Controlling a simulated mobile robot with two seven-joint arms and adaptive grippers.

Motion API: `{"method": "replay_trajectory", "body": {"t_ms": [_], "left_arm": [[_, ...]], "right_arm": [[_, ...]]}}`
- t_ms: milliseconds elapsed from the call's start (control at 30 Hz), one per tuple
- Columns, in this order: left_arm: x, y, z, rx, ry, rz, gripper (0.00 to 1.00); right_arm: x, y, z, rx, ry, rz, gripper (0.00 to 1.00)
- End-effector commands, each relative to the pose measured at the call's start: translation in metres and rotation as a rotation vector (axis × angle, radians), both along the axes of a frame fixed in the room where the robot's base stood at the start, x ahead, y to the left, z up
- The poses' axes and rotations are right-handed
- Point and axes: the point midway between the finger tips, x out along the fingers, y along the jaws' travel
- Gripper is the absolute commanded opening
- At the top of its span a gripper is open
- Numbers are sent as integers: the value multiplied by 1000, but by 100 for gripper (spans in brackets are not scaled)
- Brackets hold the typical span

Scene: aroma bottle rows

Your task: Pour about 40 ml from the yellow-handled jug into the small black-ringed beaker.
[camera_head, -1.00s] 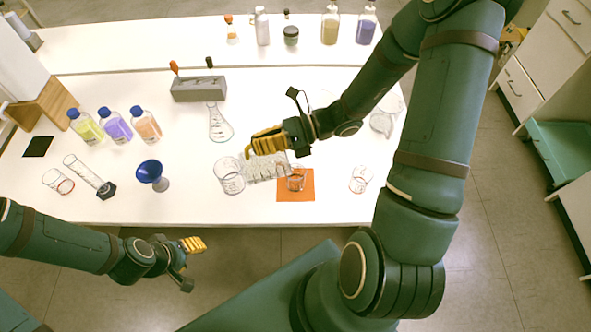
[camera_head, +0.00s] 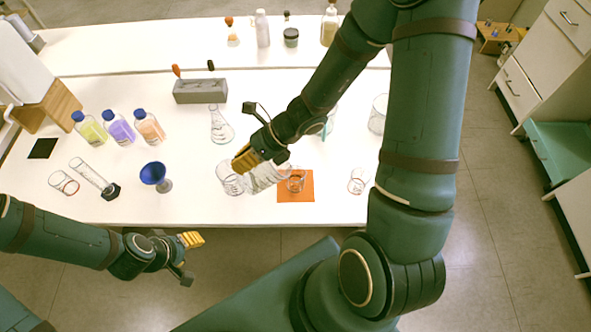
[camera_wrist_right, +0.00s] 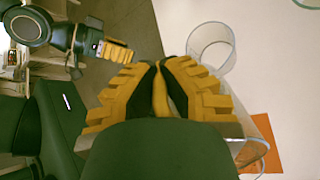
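My right gripper (camera_head: 246,160) is shut on the yellow handle (camera_wrist_right: 163,92) of the clear jug (camera_head: 265,180). The jug is held in the air, tilted, just left of a small clear beaker (camera_head: 296,181) on an orange mat (camera_head: 305,194). The jug's clear wall (camera_wrist_right: 240,128) shows past the fingers in the right wrist view. I cannot make out the liquid level in jug or beaker, nor the beaker's ring colour clearly. My left gripper (camera_head: 190,240) hangs in front of the table, away from the glassware; its opening is unclear.
A wider clear glass vessel (camera_head: 229,178) stands close left of the jug. A red-ringed beaker (camera_head: 358,181) stands right of the mat. A blue funnel (camera_head: 153,173), a flask (camera_head: 221,126) and several blue-capped bottles (camera_head: 118,128) stand further left.

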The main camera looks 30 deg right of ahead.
Motion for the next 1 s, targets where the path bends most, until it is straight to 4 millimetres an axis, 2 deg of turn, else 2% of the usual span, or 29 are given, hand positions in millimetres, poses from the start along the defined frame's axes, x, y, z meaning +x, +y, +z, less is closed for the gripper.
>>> {"method": "replay_trajectory", "body": {"t_ms": [500, 700, 1000], "left_arm": [[7, 3, 57, -1, -20, 14, 47], [7, 4, 80, -6, -19, 12, 47], [5, 5, 114, -11, -19, 11, 47]], "right_arm": [[5, 22, 12, -282, 84, 6, 0], [9, 37, 7, -404, 121, 9, 0], [13, 48, 8, -514, 154, 5, 0]]}}
